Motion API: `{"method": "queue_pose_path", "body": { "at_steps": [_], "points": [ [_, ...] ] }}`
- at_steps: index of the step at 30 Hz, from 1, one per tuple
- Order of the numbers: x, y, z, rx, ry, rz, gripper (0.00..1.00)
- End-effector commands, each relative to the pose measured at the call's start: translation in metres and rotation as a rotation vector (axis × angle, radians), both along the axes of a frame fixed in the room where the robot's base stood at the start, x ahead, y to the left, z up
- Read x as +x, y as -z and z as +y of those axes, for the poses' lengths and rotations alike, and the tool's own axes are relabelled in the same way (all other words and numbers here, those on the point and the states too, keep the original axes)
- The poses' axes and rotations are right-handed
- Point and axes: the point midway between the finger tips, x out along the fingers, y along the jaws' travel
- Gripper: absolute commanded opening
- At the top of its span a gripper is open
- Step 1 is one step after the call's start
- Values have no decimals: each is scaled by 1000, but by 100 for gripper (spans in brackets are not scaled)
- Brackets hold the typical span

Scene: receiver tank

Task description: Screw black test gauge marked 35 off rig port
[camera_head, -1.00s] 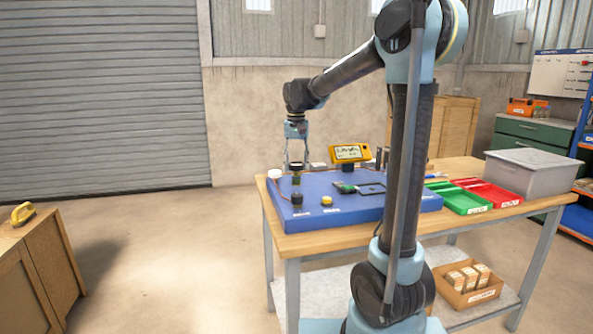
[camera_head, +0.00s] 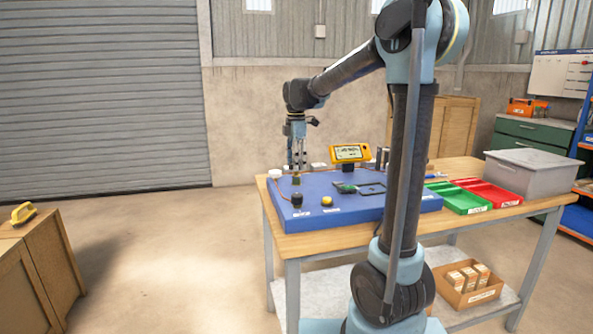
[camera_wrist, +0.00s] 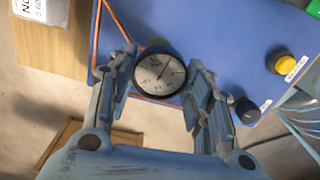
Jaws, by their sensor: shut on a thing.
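In the wrist view my gripper (camera_wrist: 162,88) has one finger on each side of the dial. The fingers mostly hide the gauge in the head view, and the port and thread under it are hidden.
A black knob (camera_head: 297,200) and a yellow knob (camera_head: 327,201) stand at the rig's front. A white-topped part (camera_head: 274,173) is close left of my gripper. A yellow meter (camera_head: 350,153) stands behind. Green (camera_head: 464,199) and red (camera_head: 488,193) trays lie right.

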Motion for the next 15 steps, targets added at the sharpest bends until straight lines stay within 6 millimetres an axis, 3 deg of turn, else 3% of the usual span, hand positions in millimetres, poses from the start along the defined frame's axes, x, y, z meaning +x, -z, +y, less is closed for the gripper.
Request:
{"method": "queue_pose_path", "body": {
  "at_steps": [12, 15],
  "points": [
    [3, -1, -2, -4, -791, -4, 0],
    [3, -1, -1, -3, -791, -4, 0]
  ]
}}
